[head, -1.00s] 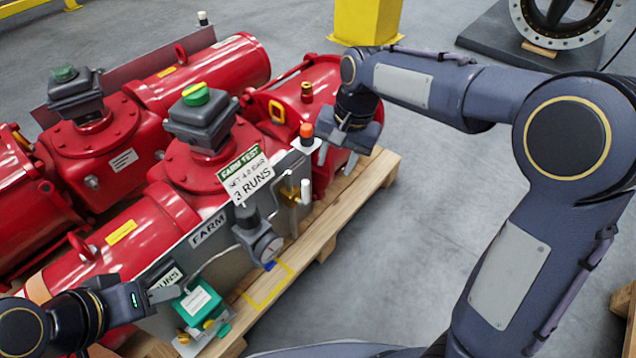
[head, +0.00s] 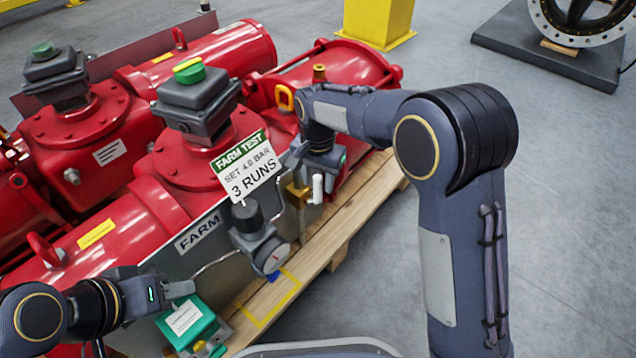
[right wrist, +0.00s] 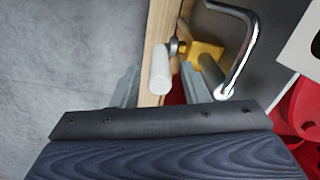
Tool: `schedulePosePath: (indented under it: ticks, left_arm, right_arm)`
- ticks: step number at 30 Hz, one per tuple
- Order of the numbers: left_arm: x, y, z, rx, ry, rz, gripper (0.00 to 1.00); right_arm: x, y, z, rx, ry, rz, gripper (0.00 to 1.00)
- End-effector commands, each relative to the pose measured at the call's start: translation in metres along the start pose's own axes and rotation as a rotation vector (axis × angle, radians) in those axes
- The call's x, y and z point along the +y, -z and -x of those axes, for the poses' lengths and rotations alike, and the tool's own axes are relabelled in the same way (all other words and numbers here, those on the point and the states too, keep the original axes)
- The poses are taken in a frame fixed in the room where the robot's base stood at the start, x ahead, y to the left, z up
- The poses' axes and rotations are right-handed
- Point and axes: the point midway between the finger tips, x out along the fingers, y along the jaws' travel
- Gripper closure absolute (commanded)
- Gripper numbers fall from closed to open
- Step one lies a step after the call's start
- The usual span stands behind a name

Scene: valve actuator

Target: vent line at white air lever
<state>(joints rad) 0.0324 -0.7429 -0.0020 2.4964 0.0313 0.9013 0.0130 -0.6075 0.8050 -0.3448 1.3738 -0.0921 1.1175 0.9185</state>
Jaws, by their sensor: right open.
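The white air lever (head: 318,188) hangs beside a brass valve body (head: 296,194) on the near side of the red actuator. My right gripper (head: 308,165) is just above the lever, pointing down, and hides part of the valve area. In the right wrist view the white lever (right wrist: 160,70) stands between the two open fingers (right wrist: 160,90), with no visible grip on it. The brass body (right wrist: 206,52) is to its right. My left gripper (head: 182,289) is at the lower left, over the green box (head: 187,322); its finger gap is not clear.
A sign reading "FARM TEST, SET 4.0 BAR, 3 RUNS" (head: 246,164) and a gauge regulator (head: 262,246) stand left of the lever. A bent metal tube (right wrist: 246,45) passes close to the right finger. The wooden pallet (head: 335,238) lies below; open floor is on the right.

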Motion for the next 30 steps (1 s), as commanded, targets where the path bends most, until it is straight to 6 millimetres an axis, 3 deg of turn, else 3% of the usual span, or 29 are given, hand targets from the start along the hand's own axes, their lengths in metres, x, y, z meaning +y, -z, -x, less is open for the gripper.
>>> schedulePosePath:
  ticks: [8,18,25,30]
  left_arm:
    - [0.000,0.000,-0.001,0.000,0.000,0.000,0.64]
    - [0.000,0.000,-0.001,0.000,0.000,0.000,0.64]
    - [0.000,0.000,0.000,0.000,0.000,0.000,0.64]
    - [0.010,0.011,0.021,0.000,0.000,0.000,0.64]
  right_arm:
    - [0.000,0.000,-0.002,0.000,0.000,0.000,0.59]
    - [0.000,0.000,-0.002,0.000,0.000,0.000,1.00]
    - [0.001,0.001,-0.002,-0.003,0.000,0.000,1.00]
    - [0.003,0.008,0.004,-0.064,0.012,-0.003,1.00]
